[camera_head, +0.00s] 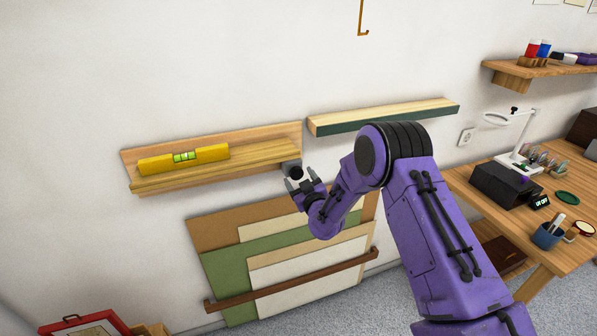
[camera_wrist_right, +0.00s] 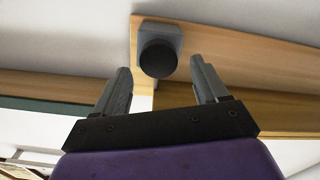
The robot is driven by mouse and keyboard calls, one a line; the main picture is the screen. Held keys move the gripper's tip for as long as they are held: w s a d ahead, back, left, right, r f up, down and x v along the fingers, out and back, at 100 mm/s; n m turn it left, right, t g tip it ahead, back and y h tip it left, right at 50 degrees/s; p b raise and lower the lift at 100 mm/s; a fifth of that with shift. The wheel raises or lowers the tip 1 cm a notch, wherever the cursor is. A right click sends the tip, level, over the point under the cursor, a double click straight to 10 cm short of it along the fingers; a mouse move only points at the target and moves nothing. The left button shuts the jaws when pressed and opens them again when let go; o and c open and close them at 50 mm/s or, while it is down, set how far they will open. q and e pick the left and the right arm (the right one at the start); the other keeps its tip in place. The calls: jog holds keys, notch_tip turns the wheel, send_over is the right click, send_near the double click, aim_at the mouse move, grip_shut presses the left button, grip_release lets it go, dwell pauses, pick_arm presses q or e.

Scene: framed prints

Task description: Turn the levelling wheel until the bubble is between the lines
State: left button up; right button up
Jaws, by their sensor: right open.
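A yellow spirit level (camera_head: 208,156) lies on a wooden ledge (camera_head: 262,158) on the wall, with its green vial (camera_head: 184,156) near its middle. The bubble is too small to place against the lines. The levelling wheel, a dark round knob (camera_head: 296,172) on a grey block, sits at the ledge's right end. In the right wrist view the black wheel (camera_wrist_right: 158,58) is ahead of my right gripper (camera_wrist_right: 162,82), between the lines of its fingers. My right gripper (camera_head: 299,182) is open and empty, just below the wheel in the head view. My left gripper is out of view.
A second ledge with a green front (camera_head: 385,118) is on the wall to the right. Below, several boards (camera_head: 290,255) lean behind a brown rail (camera_head: 300,282). A workbench (camera_head: 490,215) with tools stands at right. A hook (camera_head: 362,20) hangs above.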

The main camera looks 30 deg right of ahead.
jog(key=shift+x, duration=0.9)
jog(key=shift+s+d, duration=0.1)
jog(key=c, duration=1.1)
jog(key=shift+o, duration=0.2)
jog(key=shift+f, duration=0.1)
jog(key=n+b, duration=0.2)
jog(key=n, duration=0.1)
jog(key=shift+f+n+b, duration=0.1)
jog(key=shift+n+b, duration=0.25)
jog(key=shift+n, duration=0.05)
jog(key=shift+n+b, duration=0.55)
jog(key=shift+n, duration=0.35)
